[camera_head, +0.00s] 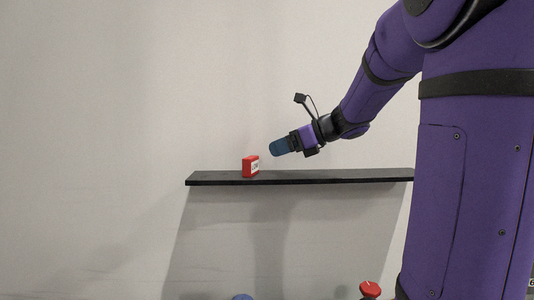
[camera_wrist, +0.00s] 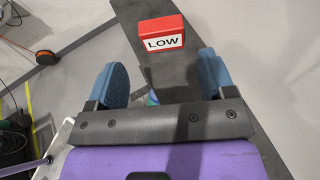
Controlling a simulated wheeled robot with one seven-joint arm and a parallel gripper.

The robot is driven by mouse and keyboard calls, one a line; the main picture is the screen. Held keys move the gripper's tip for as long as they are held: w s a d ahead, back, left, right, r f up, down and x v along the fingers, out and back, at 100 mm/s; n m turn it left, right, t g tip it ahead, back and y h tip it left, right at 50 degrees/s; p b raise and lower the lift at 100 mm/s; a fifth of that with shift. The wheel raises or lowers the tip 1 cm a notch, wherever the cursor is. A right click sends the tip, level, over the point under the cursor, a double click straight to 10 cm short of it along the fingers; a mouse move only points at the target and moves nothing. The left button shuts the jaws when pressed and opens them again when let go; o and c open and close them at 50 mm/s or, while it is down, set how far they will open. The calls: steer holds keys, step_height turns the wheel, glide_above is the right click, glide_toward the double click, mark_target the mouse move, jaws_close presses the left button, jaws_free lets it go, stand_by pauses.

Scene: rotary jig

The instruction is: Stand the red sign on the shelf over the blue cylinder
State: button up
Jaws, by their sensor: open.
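The red sign (camera_head: 250,166) stands upright on the dark shelf (camera_head: 330,176), toward its left end. In the wrist view the red sign (camera_wrist: 161,33) shows a white label reading "LOW", ahead of the fingers. My gripper (camera_head: 278,147) is just right of the sign and slightly above the shelf. In the wrist view my gripper (camera_wrist: 163,80) has its two blue fingers wide apart with nothing between them. The top of a blue thing (camera_head: 242,297), likely the blue cylinder, shows at the bottom edge of the head view, below the shelf; most of it is cut off.
A red knob-like thing (camera_head: 370,289) shows low at the right, below the shelf. The shelf to the right of the sign looks bare. A pale wall is behind. In the wrist view an orange-and-black round thing (camera_wrist: 46,57) lies on the floor at the left.

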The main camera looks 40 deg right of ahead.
steer(key=shift+s+d+r, duration=0.25)
steer(key=shift+s+d, duration=0.05)
steer(key=shift+s, duration=0.25)
steer(key=s+a+f+n+g+h, duration=0.1)
steer(key=s+a+f+n+g, duration=0.2)
steer(key=s+a+n, duration=0.3)
steer(key=s+a+f+n+g+h, duration=0.1)
steer(key=s+a+f+n+g, duration=0.2)
steer(key=a+n, duration=0.45)
steer(key=s+a+f+n+h, duration=0.3)
steer(key=s+f+n+h, duration=0.2)
steer(key=s+n, duration=0.7)
steer(key=shift+a+f+n, duration=0.15)
steer(key=shift+f+n, duration=0.3)
steer(key=shift+n, duration=1.4)
